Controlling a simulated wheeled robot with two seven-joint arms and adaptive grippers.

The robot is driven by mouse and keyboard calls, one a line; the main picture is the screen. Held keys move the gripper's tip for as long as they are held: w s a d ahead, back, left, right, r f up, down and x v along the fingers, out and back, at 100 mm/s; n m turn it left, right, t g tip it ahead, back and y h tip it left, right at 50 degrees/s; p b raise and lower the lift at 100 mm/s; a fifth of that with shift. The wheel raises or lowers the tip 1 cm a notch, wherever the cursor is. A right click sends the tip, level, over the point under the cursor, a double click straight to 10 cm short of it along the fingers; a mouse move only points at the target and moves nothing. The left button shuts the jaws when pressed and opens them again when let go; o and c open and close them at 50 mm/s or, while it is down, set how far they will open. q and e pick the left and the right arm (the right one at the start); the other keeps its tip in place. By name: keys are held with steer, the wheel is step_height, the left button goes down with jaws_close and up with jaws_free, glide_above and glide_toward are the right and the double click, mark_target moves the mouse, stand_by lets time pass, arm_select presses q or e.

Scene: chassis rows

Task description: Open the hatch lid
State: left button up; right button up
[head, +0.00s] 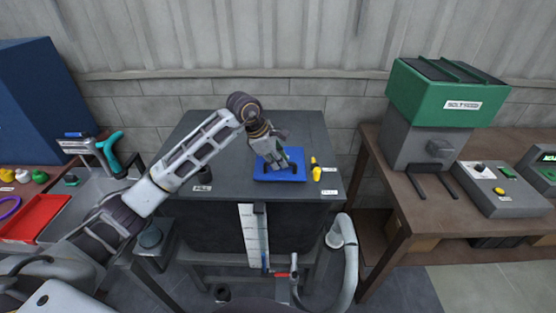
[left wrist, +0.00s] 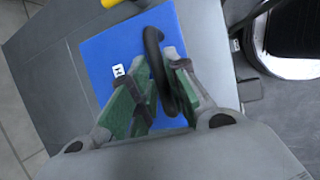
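The hatch lid is a blue square panel (head: 292,176) on top of the dark grey tank (head: 225,180) in the head view. It lies flat, as far as I can see. In the left wrist view the blue lid (left wrist: 105,60) carries a black loop handle (left wrist: 153,42) and a small white label. My left gripper (head: 282,162) is down over the lid. Its green-padded fingers (left wrist: 158,85) stand on either side of the handle in the left wrist view. Whether both fingers press on the handle is unclear. My right gripper is not in view.
A yellow object (head: 316,171) stands on the tank top just right of the lid. A level scale (head: 252,235) and a grey hose (head: 350,265) are on the tank's front. A bench with a green-topped machine (head: 440,98) stands right; a red tray (head: 35,218) is left.

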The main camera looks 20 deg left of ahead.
arm_select(q)
jaws_close()
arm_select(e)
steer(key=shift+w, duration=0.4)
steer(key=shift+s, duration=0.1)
